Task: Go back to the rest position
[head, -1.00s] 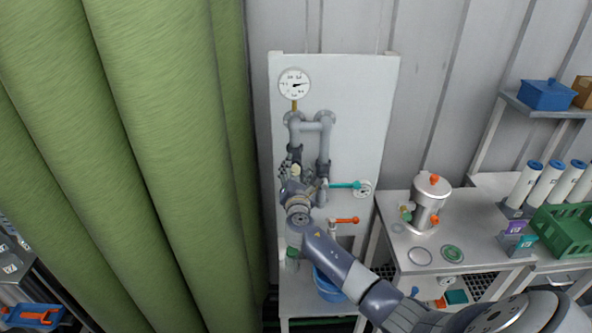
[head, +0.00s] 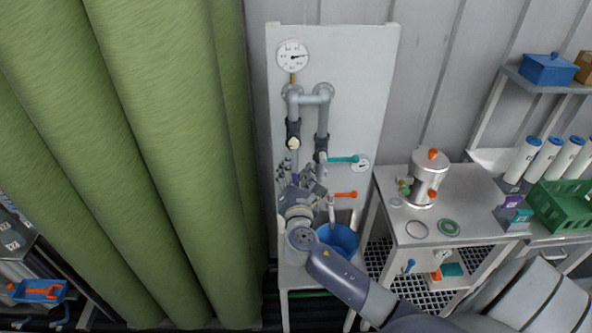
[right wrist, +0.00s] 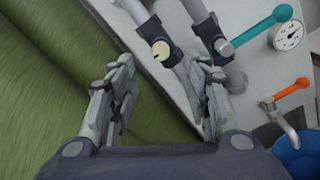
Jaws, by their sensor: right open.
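My right gripper (head: 293,174) is in front of the lower part of the white pipe panel (head: 352,75). In the right wrist view the right gripper (right wrist: 165,100) has its two fingers apart with nothing between them. A grey pipe loop (head: 310,97) with a dark fitting (head: 293,130) stands above the gripper in the head view. A teal-handled valve (head: 342,159) and an orange-handled valve (head: 345,195) are to its right. My left gripper is not seen.
A blue bucket (head: 338,240) stands on the low stand beside my right arm. Green curtains (head: 165,150) fill the left. A gauge (head: 292,56) tops the panel.

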